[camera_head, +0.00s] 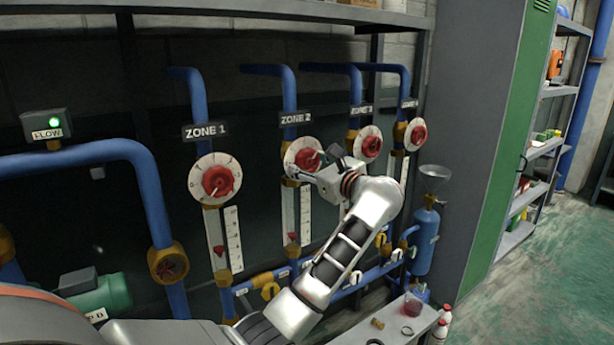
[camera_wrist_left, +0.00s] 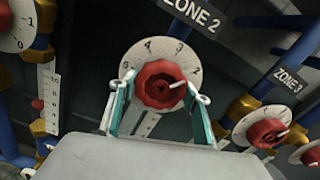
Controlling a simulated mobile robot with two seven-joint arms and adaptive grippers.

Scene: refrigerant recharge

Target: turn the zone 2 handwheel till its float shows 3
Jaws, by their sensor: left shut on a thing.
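The red zone 2 handwheel (camera_head: 303,158) sits in a white numbered dial under the ZONE 2 sign (camera_head: 295,118). In the left wrist view the handwheel (camera_wrist_left: 160,84) is between the fingers, its white mark pointing right, near the 2 on the dial. My left gripper (camera_head: 316,163) is shut on the handwheel; its teal fingers show either side in the wrist view (camera_wrist_left: 159,100). The zone 2 scale (camera_head: 306,212) hangs below the dial. A red float (camera_head: 292,238) shows low in the tube beside it; its exact reading is too small to tell. My right gripper is out of view.
The zone 1 handwheel (camera_head: 217,181) is at left, and the zone 3 handwheel (camera_head: 371,145) is close on the right, near my wrist. Blue pipes and yellow valves run below. A blue cylinder with a funnel (camera_head: 424,240) stands at right.

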